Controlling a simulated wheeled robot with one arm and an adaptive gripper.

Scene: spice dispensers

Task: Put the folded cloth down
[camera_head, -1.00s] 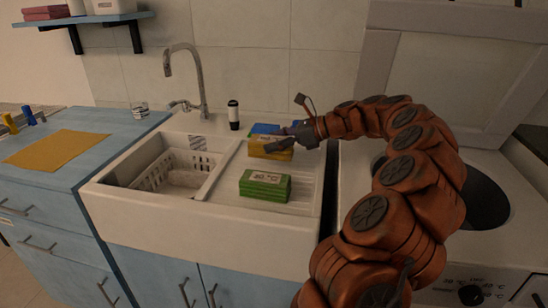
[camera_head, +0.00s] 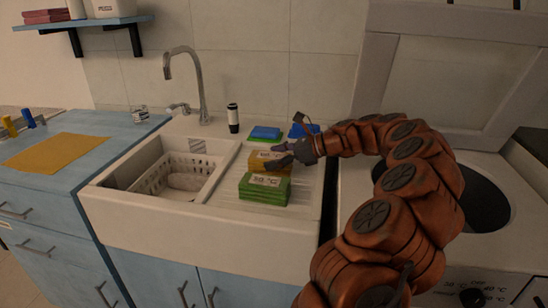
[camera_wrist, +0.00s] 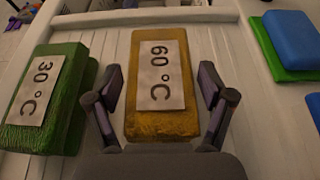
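The yellow folded cloth (camera_head: 258,164) with a "60 °C" label lies on the sink's ribbed drainboard (camera_head: 222,192), just behind the green folded cloth (camera_head: 263,196) labelled "30 °C". In the wrist view the yellow cloth (camera_wrist: 148,122) lies flat between the two fingers of my gripper (camera_wrist: 162,95). The fingers are spread, with a gap on both sides of the cloth. The green cloth (camera_wrist: 30,125) lies to its left, apart from it. In the head view my gripper (camera_head: 280,156) partly hides the yellow cloth.
Blue cloths (camera_head: 265,132) lie at the back of the drainboard; one rests on green in the wrist view (camera_wrist: 292,38). A black-and-white bottle (camera_head: 233,118) and the faucet (camera_head: 200,85) stand behind. The basin holds a white basket (camera_head: 170,174).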

